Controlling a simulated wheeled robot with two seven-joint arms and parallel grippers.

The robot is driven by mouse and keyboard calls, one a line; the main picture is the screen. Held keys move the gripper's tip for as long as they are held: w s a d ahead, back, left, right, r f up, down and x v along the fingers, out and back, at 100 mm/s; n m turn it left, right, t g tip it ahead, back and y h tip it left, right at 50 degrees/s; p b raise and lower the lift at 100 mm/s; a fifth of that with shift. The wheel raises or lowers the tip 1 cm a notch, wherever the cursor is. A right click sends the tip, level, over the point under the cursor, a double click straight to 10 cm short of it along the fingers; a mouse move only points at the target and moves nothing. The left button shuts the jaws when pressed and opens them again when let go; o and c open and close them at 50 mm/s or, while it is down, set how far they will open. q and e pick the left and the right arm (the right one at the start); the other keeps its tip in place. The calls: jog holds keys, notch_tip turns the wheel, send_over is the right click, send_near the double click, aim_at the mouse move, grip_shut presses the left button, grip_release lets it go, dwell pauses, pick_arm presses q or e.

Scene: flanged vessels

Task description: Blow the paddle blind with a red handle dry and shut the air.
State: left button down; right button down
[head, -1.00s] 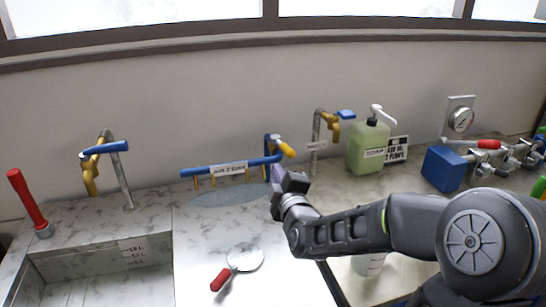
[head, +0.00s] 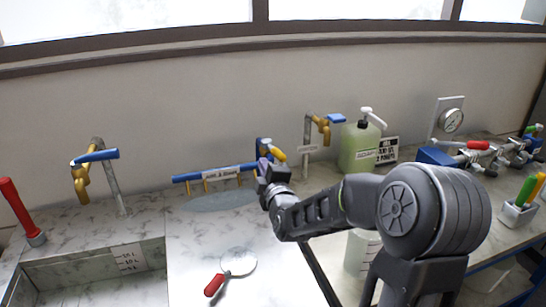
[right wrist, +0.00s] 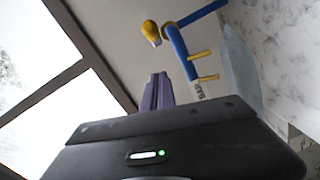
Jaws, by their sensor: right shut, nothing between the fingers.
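The paddle blind, a pale round disc (head: 238,262) with a red handle (head: 214,285), lies flat on the light counter; I cannot tell whether its face is wet. Behind it is the blue air pipe (head: 190,178) with several small brass nozzles and a label. A yellow valve handle (head: 278,155) sits at its right end, slanting down to the right. In the right wrist view the pipe (right wrist: 178,45) and yellow handle (right wrist: 151,33) show ahead of the fingers. My right gripper (head: 265,164) is shut and empty, just below and beside that handle; its purple fingers (right wrist: 157,85) appear apart from it.
A sink with a brass tap (head: 81,182) and a red lever (head: 20,210) is at the left. Another tap (head: 320,122), a green soap bottle (head: 359,148) and a gauge (head: 450,121) stand at the back right. A grey oval (head: 220,201) lies below the air pipe.

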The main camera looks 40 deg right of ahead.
aim_at(280, 158)
jog(key=w+d, duration=0.1)
jog(key=w+d+p, duration=0.1)
jog(key=d, duration=0.1)
jog(key=w+d+f+p, duration=0.1)
jog(key=d, duration=0.1)
jog(key=shift+w+d, duration=0.1)
jog(key=shift+w, duration=0.05)
jog(key=shift+d+f, duration=0.1)
jog(key=shift+f, duration=0.05)
jog(key=shift+d+f+b, duration=0.35)
jog(key=shift+d+b, duration=0.25)
jog(key=shift+b, duration=0.4)
jog(key=shift+s+d+b, duration=0.25)
jog(key=shift+d+b, duration=0.05)
jog(key=shift+d+r, duration=0.1)
jog(key=shift+r, duration=0.05)
